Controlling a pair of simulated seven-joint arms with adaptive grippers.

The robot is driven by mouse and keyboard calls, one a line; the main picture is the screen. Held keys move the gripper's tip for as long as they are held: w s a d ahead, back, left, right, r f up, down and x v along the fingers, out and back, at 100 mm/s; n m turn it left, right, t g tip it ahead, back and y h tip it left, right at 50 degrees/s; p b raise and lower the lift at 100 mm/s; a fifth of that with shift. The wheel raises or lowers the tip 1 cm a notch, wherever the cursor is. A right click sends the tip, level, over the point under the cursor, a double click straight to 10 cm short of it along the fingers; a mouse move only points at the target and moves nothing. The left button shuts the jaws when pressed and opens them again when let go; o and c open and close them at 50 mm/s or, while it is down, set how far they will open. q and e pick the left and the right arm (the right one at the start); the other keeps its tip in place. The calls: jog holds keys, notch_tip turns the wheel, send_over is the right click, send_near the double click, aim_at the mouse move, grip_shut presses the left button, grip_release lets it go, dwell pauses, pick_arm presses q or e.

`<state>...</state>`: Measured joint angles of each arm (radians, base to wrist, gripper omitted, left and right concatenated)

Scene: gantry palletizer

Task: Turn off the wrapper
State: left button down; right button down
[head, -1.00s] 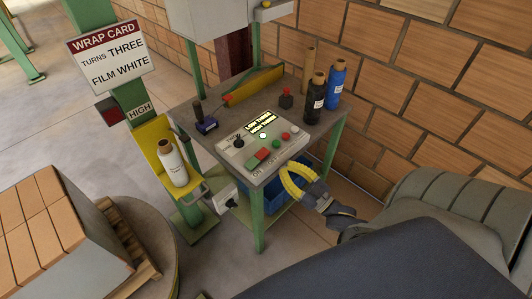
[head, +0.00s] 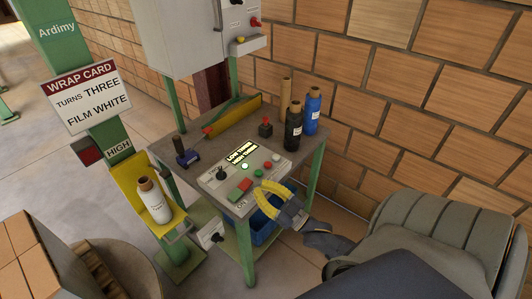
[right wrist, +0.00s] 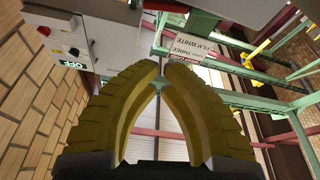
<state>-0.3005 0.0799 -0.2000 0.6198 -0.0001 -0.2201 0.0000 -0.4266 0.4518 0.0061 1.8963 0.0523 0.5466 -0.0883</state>
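The grey control panel (head: 213,183) lies on the workbench, with a lit display (head: 240,153), a glowing round lamp (head: 245,166) and a black knob (head: 222,173). Near its front edge are a green square button (head: 234,195) and a red square button (head: 245,184), with partly covered lettering beside them. In the right wrist view the fingertips (right wrist: 161,62) nearly meet. My left gripper is out of view.
Dark and blue bottle-like rolls (head: 293,128) (head: 312,110) stand at the bench's back right. A white one (head: 152,200) stands in a yellow holder at left. A grey cabinet (head: 185,40) with a red knob is above; an OFF label (right wrist: 71,64) shows in the wrist view.

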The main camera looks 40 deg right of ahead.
notch_tip(320, 180, up, 2)
send_over(241, 190)
jog(key=s+d, duration=0.1)
jog(key=d, duration=0.1)
jog(key=shift+s+a, duration=0.2)
jog(key=shift+s+d+f, duration=0.1)
jog(key=shift+d+f, duration=0.05)
jog(key=shift+f, duration=0.45)
jog(key=shift+s+d+f, duration=0.1)
jog(key=shift+f, duration=0.5)
jog(key=shift+w+d+f, duration=0.1)
jog(key=shift+d+f, duration=0.05)
jog(key=shift+f, duration=0.7)
